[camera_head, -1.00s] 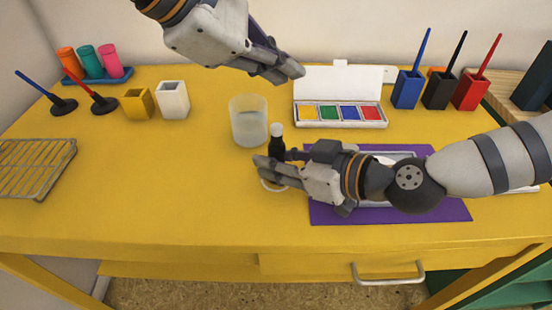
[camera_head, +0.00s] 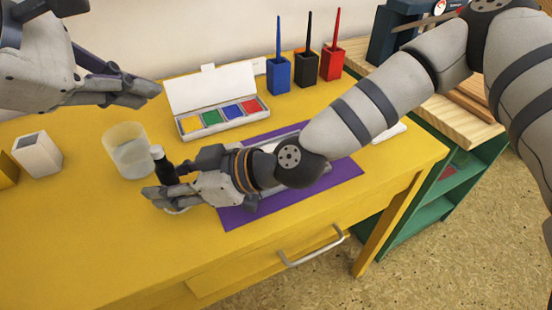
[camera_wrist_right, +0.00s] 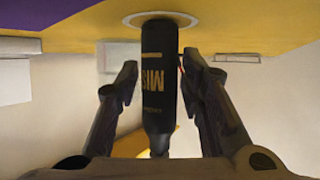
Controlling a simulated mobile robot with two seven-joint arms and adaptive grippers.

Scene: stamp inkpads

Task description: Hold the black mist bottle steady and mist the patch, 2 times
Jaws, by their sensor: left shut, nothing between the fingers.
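The black mist bottle (camera_head: 164,170) stands upright on a white round base at the table's front; in the right wrist view (camera_wrist_right: 159,85) it appears upside down with gold lettering. My left gripper (camera_head: 150,92) is shut and empty, above the table behind the bottle and left of the paint box. A purple mat (camera_head: 235,216) lies right of the bottle, with a pale item mostly hidden by my right arm. I cannot make out the patch.
A clear cup (camera_head: 126,155) stands close behind the bottle. The open paint box (camera_head: 225,113) is behind the mat. Blue (camera_head: 279,75), black (camera_head: 306,68) and red (camera_head: 332,62) holders stand at the back. A white holder (camera_head: 38,156) is at left. The front-left tabletop is clear.

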